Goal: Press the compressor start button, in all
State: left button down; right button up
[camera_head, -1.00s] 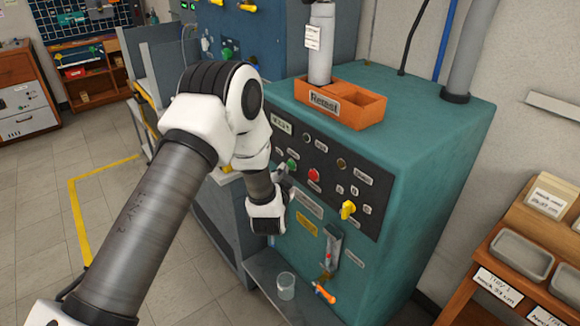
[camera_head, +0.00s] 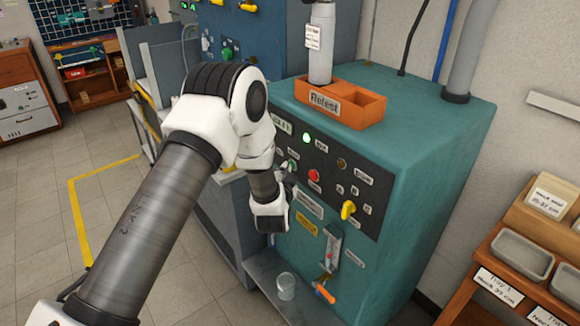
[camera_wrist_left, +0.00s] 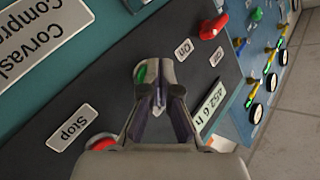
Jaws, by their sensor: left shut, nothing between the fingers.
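The compressor is a teal cabinet (camera_head: 420,150) with a dark control panel. Its green start button (camera_head: 293,166) shows beside my left gripper (camera_head: 285,180), and it also shows in the left wrist view (camera_wrist_left: 141,74), partly hidden by a fingertip. My left gripper (camera_wrist_left: 162,75) is shut and empty, its tips at the green button; I cannot tell whether they touch it. A red stop button (camera_head: 314,175) sits to the right of the green one; in the wrist view it is partly covered by the gripper. A green lamp (camera_head: 306,138) above is lit. My right gripper is out of view.
An orange "Retest" bin (camera_head: 365,110) stands on the cabinet. A yellow knob (camera_head: 348,209) and an orange-handled valve (camera_head: 325,293) stick out of its front. A clear cup (camera_head: 286,286) stands on the low shelf. A wooden tray rack (camera_head: 490,310) is at the right.

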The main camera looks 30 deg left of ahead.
pick_arm(q)
jog(key=shift+s+a, duration=0.35)
jog(key=shift+s, duration=0.45)
jog(key=shift+s+a+p, duration=0.3)
jog(key=shift+s, duration=0.5)
jog(key=shift+s+a+p, duration=0.25)
jog(key=shift+s+a, duration=0.1)
jog(key=shift+s, duration=0.4)
jog(key=shift+s+a+p, duration=0.3)
jog(key=shift+s, duration=0.5)
